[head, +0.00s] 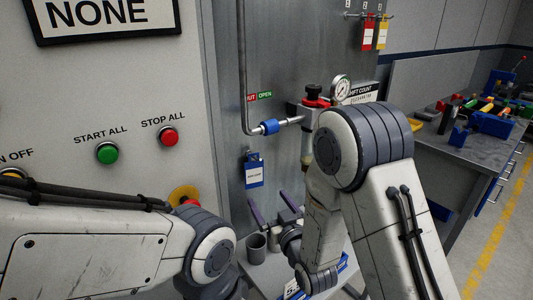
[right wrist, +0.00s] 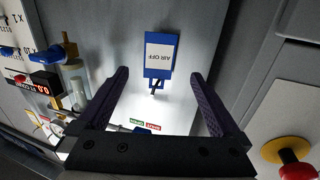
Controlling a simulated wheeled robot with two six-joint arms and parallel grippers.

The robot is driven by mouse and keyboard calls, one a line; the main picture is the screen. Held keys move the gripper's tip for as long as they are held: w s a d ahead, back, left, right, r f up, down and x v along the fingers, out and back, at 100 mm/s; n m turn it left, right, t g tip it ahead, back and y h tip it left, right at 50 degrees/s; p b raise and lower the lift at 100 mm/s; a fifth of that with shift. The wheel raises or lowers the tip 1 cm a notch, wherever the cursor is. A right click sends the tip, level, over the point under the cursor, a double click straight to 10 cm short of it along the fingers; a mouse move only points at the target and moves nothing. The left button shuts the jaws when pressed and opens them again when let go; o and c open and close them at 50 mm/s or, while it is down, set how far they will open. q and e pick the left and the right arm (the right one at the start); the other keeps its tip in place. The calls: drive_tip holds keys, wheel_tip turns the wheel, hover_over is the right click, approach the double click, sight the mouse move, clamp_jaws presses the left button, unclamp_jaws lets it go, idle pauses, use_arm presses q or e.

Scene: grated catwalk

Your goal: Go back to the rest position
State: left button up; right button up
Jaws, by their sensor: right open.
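My right arm comes in from the right in the head view and bends down in front of the grey panel. Its gripper (head: 273,210) points up and toward the panel, below a blue tag (head: 254,172). In the right wrist view the two dark fingers of this gripper (right wrist: 160,76) are wide apart with nothing held. The blue tag (right wrist: 158,56), marked AIR OFF, shows upside down ahead of the fingers. My left arm crosses the lower left of the head view; its gripper is not in view.
A blue-handled valve (head: 270,127) on a pipe and a pressure gauge (head: 340,88) are on the panel. Green (head: 107,153) and red (head: 168,136) buttons are at left. A grey cup (head: 256,250) stands below my right gripper. A cluttered workbench (head: 440,148) is at right.

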drive_tip(key=s+a+f+n+g+h, duration=0.1)
drive_tip(key=s+a+f+g+h, duration=0.2)
drive_tip(key=s+g, duration=0.7)
drive_tip(key=s+d+r+n+g+h, duration=0.1)
drive_tip(key=s+d+g, duration=0.2)
drive_tip(key=s, duration=0.8)
drive_tip(key=s+d+r+n+g+h, duration=0.1)
drive_tip(key=s+d+g, duration=0.2)
drive_tip(key=s, duration=0.7)
drive_tip(key=shift+s+r+g, duration=0.3)
drive_tip(key=shift+s+r, duration=0.05)
drive_tip(key=shift+s, duration=0.05)
